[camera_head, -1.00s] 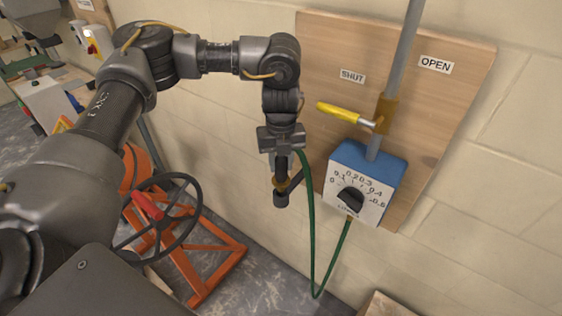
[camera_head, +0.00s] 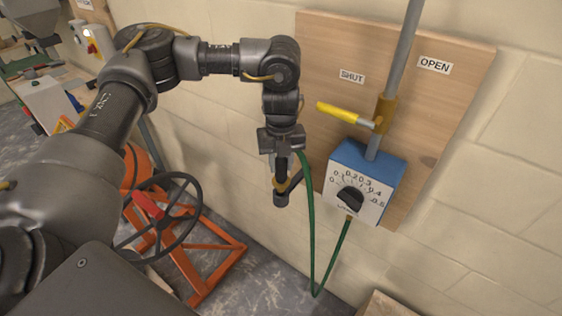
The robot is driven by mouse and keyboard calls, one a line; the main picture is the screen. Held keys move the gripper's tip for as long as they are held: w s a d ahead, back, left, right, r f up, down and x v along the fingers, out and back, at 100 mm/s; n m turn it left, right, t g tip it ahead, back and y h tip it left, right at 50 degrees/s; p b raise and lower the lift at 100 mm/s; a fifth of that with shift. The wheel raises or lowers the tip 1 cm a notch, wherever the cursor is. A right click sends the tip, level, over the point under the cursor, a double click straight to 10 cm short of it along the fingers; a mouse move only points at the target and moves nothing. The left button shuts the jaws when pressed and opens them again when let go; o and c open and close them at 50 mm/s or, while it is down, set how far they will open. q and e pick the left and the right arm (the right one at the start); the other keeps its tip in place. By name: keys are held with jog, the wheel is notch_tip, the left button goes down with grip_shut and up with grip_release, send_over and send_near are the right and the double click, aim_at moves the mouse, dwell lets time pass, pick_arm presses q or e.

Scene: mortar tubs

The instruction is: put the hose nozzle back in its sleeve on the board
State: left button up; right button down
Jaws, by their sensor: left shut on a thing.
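My left gripper (camera_head: 281,148) points down beside the left edge of the wooden board (camera_head: 455,95). It is shut on the hose nozzle (camera_head: 281,166), a dark upright piece with a brass-coloured band lower down and a dark blunt lower end. A green hose (camera_head: 311,225) leaves near the gripper, hangs in a loop and rises to the underside of the blue dial box (camera_head: 369,158). A dark slanted piece shows just right of the nozzle. I cannot make out the sleeve clearly, nor whether the nozzle is touching it. My right gripper is not in view.
A yellow-handled lever (camera_head: 344,114) sits on the grey pipe (camera_head: 404,45) between the SHUT and OPEN labels. An orange frame (camera_head: 212,262) with a dark handwheel (camera_head: 187,231) stands at lower left. The block wall (camera_head: 515,190) at right is clear.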

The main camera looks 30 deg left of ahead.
aim_at(281, 173)
pick_arm(q)
jog(key=shift+f, duration=0.15)
jog(key=shift+f, duration=0.2)
dwell(0.4)
jog(key=shift+f+b, duration=0.45)
jog(key=shift+f, duration=0.45)
jog(key=shift+f, duration=0.2)
jog(key=shift+f+b, duration=0.35)
jog(key=shift+f, duration=0.15)
dwell(0.3)
jog(key=o, duration=1.2)
